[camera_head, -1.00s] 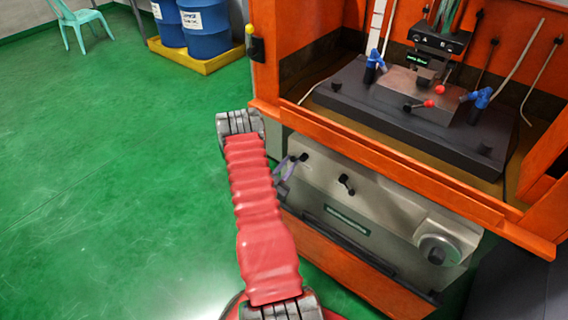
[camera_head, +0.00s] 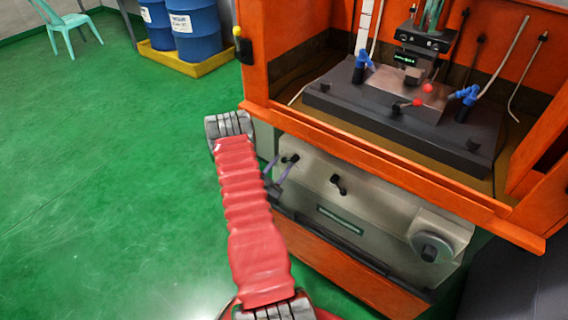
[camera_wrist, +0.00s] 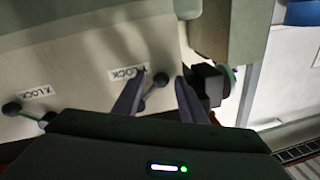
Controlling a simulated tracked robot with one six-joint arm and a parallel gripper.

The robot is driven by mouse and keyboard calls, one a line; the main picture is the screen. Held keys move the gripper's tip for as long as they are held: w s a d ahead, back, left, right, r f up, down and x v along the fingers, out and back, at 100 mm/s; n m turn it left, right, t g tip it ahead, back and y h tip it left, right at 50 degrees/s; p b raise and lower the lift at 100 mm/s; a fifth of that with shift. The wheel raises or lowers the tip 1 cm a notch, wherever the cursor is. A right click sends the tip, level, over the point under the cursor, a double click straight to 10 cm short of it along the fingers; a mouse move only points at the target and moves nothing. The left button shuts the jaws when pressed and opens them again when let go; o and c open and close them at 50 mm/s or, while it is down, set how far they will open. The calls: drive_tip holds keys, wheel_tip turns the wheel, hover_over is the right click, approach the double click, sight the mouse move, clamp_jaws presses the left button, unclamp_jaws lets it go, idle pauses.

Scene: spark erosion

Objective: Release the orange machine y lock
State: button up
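The grey front panel (camera_head: 380,215) of the orange machine carries two dark lock levers, a left one (camera_head: 291,159) and a right one (camera_head: 339,184). My gripper (camera_head: 286,162) is at the left lever, its purple-grey fingers apart. In the wrist view my gripper (camera_wrist: 160,77) is open, with the round black knob of a lever (camera_wrist: 160,79) between its fingertips. Contact cannot be told. The label beside this knob (camera_wrist: 128,72) ends in LOCK; its first letter is partly unclear. Another lever (camera_wrist: 12,109) sits at left beside a label reading X LOCK (camera_wrist: 38,92).
The machine's orange frame (camera_head: 390,165) juts out above the panel. A handwheel (camera_head: 430,246) is at the panel's right end. In the wrist view a dark block (camera_wrist: 210,82) stands close beside the right finger. Green floor (camera_head: 110,190) lies free at left, with blue barrels (camera_head: 195,28) behind.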

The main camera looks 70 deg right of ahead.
drive_tip(key=shift+w+a, duration=0.15)
drive_tip(key=shift+a, duration=0.25)
drive_tip(key=w+a, duration=0.1)
drive_tip(key=a, duration=1.2)
drive_tip(key=shift+f, duration=0.45)
drive_tip(key=shift+w+d, duration=0.1)
